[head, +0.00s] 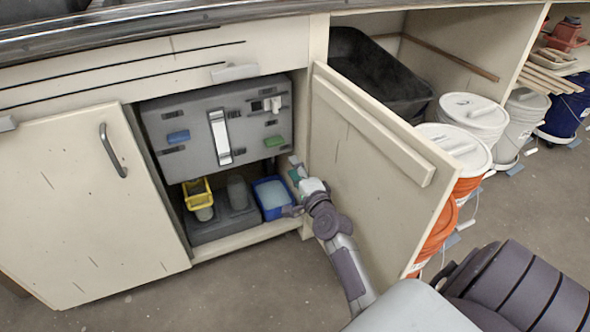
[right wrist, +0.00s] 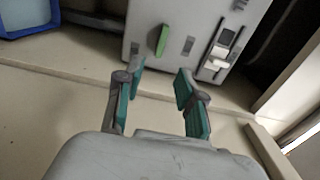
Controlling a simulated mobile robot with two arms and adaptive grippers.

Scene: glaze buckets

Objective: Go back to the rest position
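My right gripper (head: 296,170) is in front of the open cabinet, near the inner edge of the open door (head: 375,150). In the right wrist view my right gripper (right wrist: 160,72) has its two teal-padded fingers apart with nothing between them. Past the fingertips is the grey panel (right wrist: 190,20) with a green block (right wrist: 163,40) on it; the panel also shows in the head view (head: 185,112). My left gripper is in neither view.
Under the panel are a yellow basket (head: 197,190), a blue bin (head: 272,196) and a grey block-like base (head: 220,228). A black tub (head: 375,70), white-lidded buckets (head: 473,115) and orange buckets (head: 437,235) stand right. The floor (head: 200,295) in front is clear.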

